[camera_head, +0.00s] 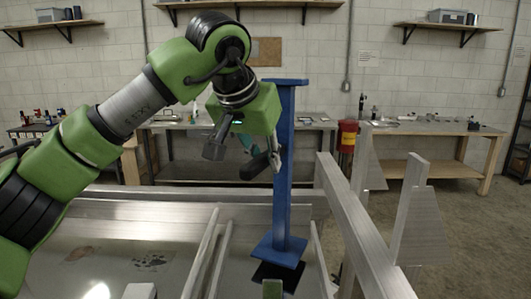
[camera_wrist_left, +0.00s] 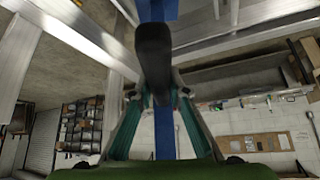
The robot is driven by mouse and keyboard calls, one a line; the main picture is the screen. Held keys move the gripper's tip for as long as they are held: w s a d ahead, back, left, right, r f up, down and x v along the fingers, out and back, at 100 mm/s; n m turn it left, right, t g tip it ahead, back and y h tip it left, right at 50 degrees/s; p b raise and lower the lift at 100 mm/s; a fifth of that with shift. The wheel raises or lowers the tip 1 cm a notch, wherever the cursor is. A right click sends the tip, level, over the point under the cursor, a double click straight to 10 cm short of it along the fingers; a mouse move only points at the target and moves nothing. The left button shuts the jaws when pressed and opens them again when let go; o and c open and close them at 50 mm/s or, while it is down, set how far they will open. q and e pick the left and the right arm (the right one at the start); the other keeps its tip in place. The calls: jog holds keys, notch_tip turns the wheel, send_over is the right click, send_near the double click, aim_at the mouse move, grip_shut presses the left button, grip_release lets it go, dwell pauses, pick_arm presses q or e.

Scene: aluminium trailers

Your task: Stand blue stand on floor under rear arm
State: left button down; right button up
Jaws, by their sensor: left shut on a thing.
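The blue stand (camera_head: 284,205) is a tall post with a flat top plate and a square base plate. It is upright in the middle of the head view. My left gripper (camera_head: 274,162) is shut on the post at about mid-height, from the left. In the left wrist view, the blue post (camera_wrist_left: 165,142) shows behind a dark finger (camera_wrist_left: 153,60). The base plate appears over the aluminium trailer frame, with a dark patch below it; I cannot tell its exact height. Which beam is the rear arm is not clear. My right gripper is not in view.
A thick aluminium beam (camera_head: 362,235) runs just right of the stand, with upright plates (camera_head: 417,225) beyond it. Thin rails (camera_head: 203,255) lie to the left. Workbenches (camera_head: 430,130) line the back wall. Bare floor (camera_head: 465,225) shows at the right.

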pick_arm(q)
jog(key=shift+w+r, duration=0.1)
jog(key=shift+w, duration=0.2)
notch_tip(320, 180, down, 3)
jog(key=c, duration=2.3)
grip_release()
jog(key=shift+s+f, duration=0.15)
jog(key=shift+f, duration=0.4)
jog(key=o, duration=0.4)
jog(key=shift+s+r, duration=0.15)
jog(key=shift+r, duration=0.1)
